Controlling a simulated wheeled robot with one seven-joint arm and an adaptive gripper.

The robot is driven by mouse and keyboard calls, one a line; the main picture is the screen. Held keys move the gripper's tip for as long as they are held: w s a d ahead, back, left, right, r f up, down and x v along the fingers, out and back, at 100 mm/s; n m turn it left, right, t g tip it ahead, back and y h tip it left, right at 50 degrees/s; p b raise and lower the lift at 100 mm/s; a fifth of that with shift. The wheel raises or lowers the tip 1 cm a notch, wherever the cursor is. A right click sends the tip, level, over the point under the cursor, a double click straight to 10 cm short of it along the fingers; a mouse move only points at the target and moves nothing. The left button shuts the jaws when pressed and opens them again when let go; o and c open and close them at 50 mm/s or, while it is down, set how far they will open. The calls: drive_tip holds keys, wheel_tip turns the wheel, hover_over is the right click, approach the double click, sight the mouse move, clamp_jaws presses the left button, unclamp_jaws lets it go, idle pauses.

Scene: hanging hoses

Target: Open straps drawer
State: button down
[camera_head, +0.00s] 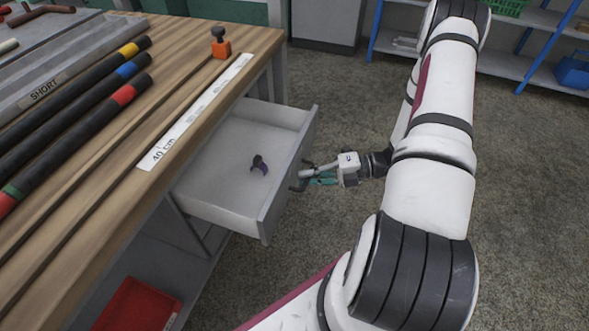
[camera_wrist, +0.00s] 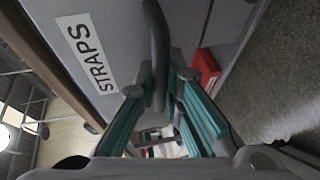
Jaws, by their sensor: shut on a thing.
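The straps drawer (camera_head: 290,185) stands pulled out from under the wooden bench in the head view. In the wrist view, the handle (camera_wrist: 157,45) runs between the teal fingers of my gripper (camera_wrist: 160,95). The "STRAPS" label (camera_wrist: 86,52) shows on the drawer front to the left of the handle.
The wooden bench (camera_head: 262,42) holds several dark hoses with coloured bands, a "40 cm" strip (camera_head: 195,110) and an orange block (camera_head: 221,48). A red bin (camera_head: 138,305) sits on the lower shelf. Blue-framed shelving stands at the back. The floor (camera_head: 325,95) beyond the drawer is clear.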

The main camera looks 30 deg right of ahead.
drive_tip(key=shift+s+d, duration=0.25)
drive_tip(key=shift+s, duration=0.1)
drive_tip(key=c, duration=2)
unclamp_jaws()
drive_tip(key=shift+o, duration=0.2)
drive_tip(key=shift+d, duration=0.15)
drive_tip(key=v, duration=1.1)
drive_tip(key=shift+s+d, duration=0.2)
drive_tip(key=shift+d, duration=0.05)
drive_tip(key=shift+r, duration=0.15)
